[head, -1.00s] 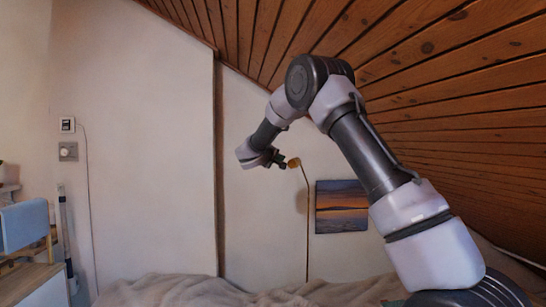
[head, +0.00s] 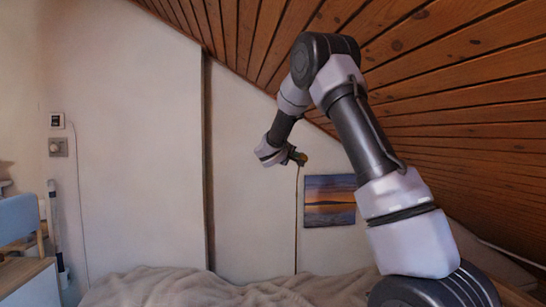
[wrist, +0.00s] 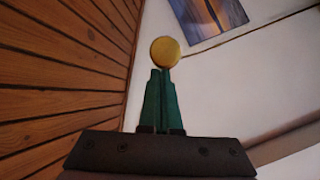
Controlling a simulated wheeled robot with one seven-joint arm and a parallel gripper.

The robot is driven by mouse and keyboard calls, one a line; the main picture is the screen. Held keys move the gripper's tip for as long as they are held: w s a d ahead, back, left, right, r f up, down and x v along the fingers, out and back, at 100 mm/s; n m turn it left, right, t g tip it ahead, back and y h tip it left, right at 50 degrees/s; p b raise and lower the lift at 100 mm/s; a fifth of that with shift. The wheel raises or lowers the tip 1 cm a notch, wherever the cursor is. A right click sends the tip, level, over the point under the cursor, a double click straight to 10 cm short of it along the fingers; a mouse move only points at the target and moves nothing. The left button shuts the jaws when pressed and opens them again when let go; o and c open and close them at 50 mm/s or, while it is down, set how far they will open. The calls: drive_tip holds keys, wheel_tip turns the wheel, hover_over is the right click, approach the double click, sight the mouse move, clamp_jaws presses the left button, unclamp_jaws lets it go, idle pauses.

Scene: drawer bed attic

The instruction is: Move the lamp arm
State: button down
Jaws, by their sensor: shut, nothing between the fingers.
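The lamp has a thin upright arm (head: 296,222) that stands in front of the white wall, with a small yellow-gold head (head: 303,161) at its top. In the wrist view the lamp head (wrist: 165,52) is a round golden disc just beyond the fingertips. My gripper (head: 297,157) is at the lamp head and partly covers it in the head view. In the wrist view its green fingers (wrist: 160,73) are together with nothing between them. The tips overlap the disc's lower edge, and I cannot tell whether they touch it. The lamp's foot is hidden behind the bed.
A rumpled beige bed cover (head: 180,286) fills the front. A sunset picture (head: 330,200) hangs right of the lamp. The sloped wooden ceiling (head: 450,90) comes down close to my arm on the right. A blue chair (head: 18,218) stands at far left.

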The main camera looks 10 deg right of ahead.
drive_tip(key=s+d, duration=0.2)
drive_tip(key=d, duration=0.7)
drive_tip(key=shift+s+d, duration=0.25)
drive_tip(key=shift+a, duration=0.15)
